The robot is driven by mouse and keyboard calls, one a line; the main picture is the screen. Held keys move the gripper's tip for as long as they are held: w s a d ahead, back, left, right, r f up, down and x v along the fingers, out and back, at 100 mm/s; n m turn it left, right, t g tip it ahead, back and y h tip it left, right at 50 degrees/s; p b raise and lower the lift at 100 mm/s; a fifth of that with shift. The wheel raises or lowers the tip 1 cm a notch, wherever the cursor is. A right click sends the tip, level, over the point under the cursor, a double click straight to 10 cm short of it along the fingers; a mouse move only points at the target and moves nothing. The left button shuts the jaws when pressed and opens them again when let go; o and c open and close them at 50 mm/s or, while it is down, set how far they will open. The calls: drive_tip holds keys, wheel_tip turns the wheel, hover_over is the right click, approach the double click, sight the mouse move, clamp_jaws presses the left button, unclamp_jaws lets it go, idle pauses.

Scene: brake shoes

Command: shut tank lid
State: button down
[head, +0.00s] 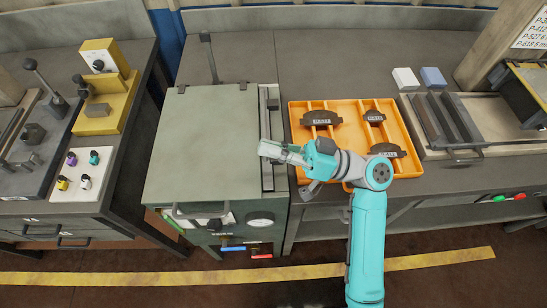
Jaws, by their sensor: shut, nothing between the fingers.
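The tank (258,214) is a grey-green box standing between two workbenches. Its flat lid (205,150) lies level over the top, with hinges at the back edge and a bar handle (198,211) at the front edge. Whether any gap remains under the lid cannot be told from this view. My gripper (264,149) is shut and empty. It is above the right side of the tank, over the narrow strip beside the lid, pointing left. My gripper hides part of that strip.
An orange tray (345,109) with several dark brake shoes lies on the bench right of the tank. A lever (209,58) stands behind the lid. A gauge (260,219) and coloured handles are on the tank's front. The left bench holds a yellow fixture (103,103) and knobs.

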drive_tip(key=w+v, duration=0.1)
drive_tip(key=v, duration=0.8)
drive_tip(key=shift+f, duration=0.25)
drive_tip(key=shift+d, duration=0.15)
